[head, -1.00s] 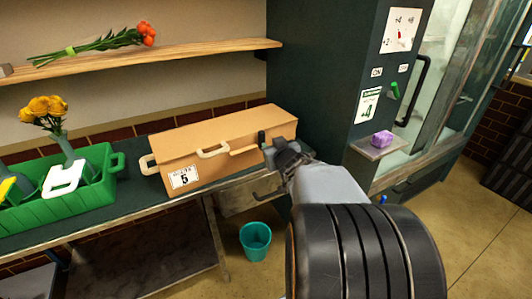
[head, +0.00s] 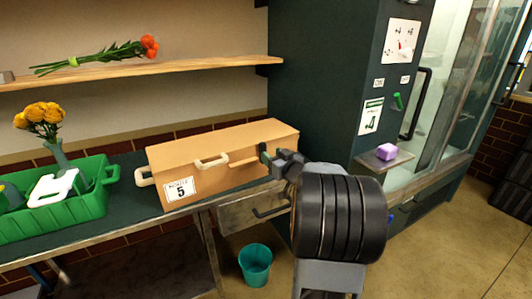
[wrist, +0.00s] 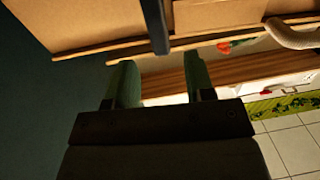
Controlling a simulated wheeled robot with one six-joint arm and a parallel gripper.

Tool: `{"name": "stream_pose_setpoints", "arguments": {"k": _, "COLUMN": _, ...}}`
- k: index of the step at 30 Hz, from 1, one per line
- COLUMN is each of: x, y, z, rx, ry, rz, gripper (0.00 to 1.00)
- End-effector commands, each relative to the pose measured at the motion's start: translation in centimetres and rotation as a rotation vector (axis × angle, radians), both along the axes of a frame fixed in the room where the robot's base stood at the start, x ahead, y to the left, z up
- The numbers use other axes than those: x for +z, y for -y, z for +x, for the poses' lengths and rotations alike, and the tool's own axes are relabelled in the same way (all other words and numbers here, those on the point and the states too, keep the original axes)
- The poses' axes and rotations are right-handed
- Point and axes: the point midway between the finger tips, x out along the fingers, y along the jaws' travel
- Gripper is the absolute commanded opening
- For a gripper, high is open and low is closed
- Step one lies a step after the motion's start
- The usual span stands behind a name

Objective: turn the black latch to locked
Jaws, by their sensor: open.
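My gripper (head: 266,154) is open at the front right end of the tan box (head: 180,150). In the wrist view, the two green fingers of my gripper (wrist: 158,85) are spread apart with nothing between their tips. A narrow dark bar, which looks like the black latch (wrist: 154,25), stands out against the tan box (wrist: 90,22) just beyond the gap between the fingers. It looks apart from them. In the head view, my gripper and arm hide this part of the box, so I cannot make out the latch or its setting there.
A green crate (head: 95,205) stands left of the box on the counter. A drawer with a dark handle (head: 270,211) is below my gripper. A teal bucket (head: 255,266) stands on the floor. A dark cabinet (head: 320,80) with a small shelf (head: 385,161) rises at right.

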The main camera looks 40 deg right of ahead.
Motion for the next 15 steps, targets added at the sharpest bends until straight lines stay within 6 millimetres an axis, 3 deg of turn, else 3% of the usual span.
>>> {"name": "stream_pose_setpoints", "arguments": {"k": 6, "x": -0.1, "y": 0.1, "z": 3.1, "rx": 0.001, "ry": 0.000, "rz": 0.000, "gripper": 0.49}}
{"name": "stream_pose_setpoints", "arguments": {"k": 15, "x": 0.0, "y": 0.2, "z": 4.7, "rx": 0.000, "ry": 0.000, "rz": -0.001, "gripper": 0.49}}
